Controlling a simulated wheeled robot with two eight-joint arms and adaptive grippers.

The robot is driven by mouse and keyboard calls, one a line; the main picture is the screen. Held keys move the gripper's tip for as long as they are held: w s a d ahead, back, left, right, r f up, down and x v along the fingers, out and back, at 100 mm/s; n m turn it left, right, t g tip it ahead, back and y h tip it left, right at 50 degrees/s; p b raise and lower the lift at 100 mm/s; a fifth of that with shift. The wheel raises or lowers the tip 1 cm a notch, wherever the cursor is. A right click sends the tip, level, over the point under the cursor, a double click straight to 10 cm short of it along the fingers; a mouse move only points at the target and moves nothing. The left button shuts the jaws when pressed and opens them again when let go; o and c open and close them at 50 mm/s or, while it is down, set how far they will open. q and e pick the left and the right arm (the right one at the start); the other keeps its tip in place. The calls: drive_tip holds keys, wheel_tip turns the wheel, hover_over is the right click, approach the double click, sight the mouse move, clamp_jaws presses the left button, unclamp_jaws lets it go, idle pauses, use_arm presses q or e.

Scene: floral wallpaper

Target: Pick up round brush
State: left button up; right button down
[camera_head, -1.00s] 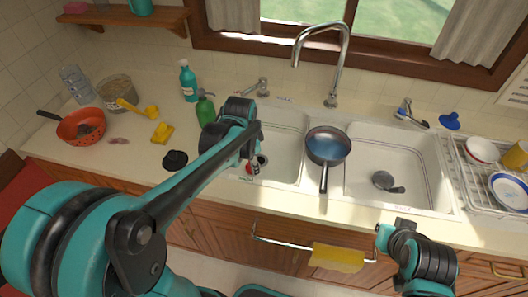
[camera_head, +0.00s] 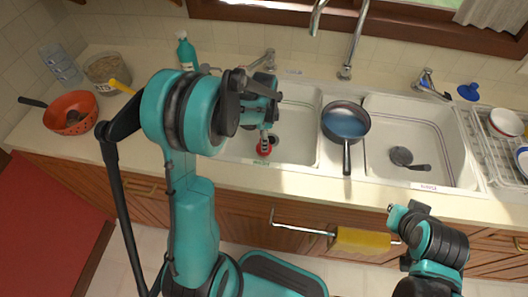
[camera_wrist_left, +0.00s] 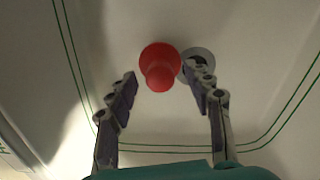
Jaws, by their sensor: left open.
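A red round object (camera_head: 264,149), apparently the round brush, lies in the left sink basin. In the left wrist view the red object (camera_wrist_left: 159,56) shows a wide round part and a smaller rounded end. My left gripper (camera_wrist_left: 159,75) is open, with its two fingers on either side of the red object in that picture; contact is not visible. In the head view my left gripper (camera_head: 266,131) points down into the left basin, partly hidden by its own wrist. My right gripper (camera_head: 396,214) is in front of the counter at lower right; its fingers are unclear.
The left basin (camera_head: 300,122) has a drain (camera_wrist_left: 199,63) beside the red object. A pan (camera_head: 346,121) rests on the divider, and a dark ladle-like utensil (camera_head: 407,159) lies in the right basin. A faucet (camera_head: 350,50) stands behind. A yellow towel (camera_head: 362,242) hangs in front.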

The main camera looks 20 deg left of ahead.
use_arm(q)
drive_tip(key=shift+f, duration=0.5)
drive_tip(key=shift+r, duration=0.1)
clamp_jaws()
drive_tip(key=shift+r, duration=0.1)
wheel_tip(320, 180, up, 4)
drive_tip(key=shift+r+p, duration=0.1)
drive_tip(key=shift+p, duration=1.05)
drive_tip(key=w+d+r+p, duration=0.1)
drive_tip(key=d+r, duration=0.2)
drive_tip(key=d, duration=0.2)
drive_tip(key=w+d+r+p, duration=0.1)
drive_tip(key=d+r+p, duration=0.1)
drive_tip(key=d, duration=0.4)
drive_tip(key=shift+w+d+r+p, duration=0.2)
drive_tip(key=shift+w+r+p, duration=0.1)
drive_tip(key=shift+r, duration=0.5)
drive_tip(key=c, duration=1.1)
unclamp_jaws()
